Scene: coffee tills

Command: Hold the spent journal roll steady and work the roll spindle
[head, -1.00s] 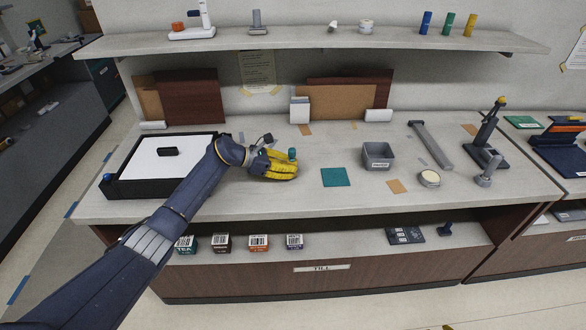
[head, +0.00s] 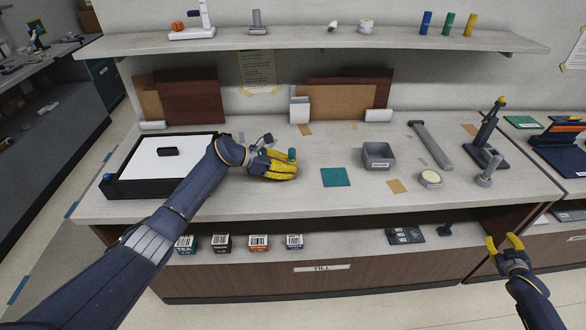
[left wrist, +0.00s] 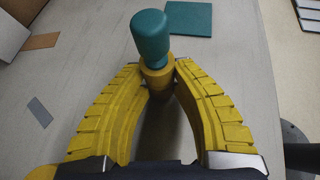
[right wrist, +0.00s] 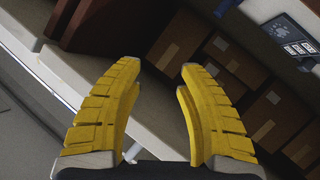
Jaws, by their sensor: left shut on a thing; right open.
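My left gripper (head: 290,168) is shut on an upright piece with a rounded teal top (head: 292,154) and, in the left wrist view, a yellow-brown collar (left wrist: 157,74) between the fingertips. Its lower part is hidden by the fingers; I cannot tell whether it is the spent journal roll or the roll spindle. White rolls lie at the back of the counter, one at left (head: 152,125) and one at right (head: 378,115). My right gripper (head: 503,241) is open and empty, in front of the counter at the lower right.
A teal mat (head: 335,177) and a grey bin (head: 378,156) are right of the left gripper. A black-framed tray (head: 118,188) is at left. A dark stand (head: 489,135) and a grey post (head: 489,172) are at right. Small boxes (head: 258,243) line the shelf below.

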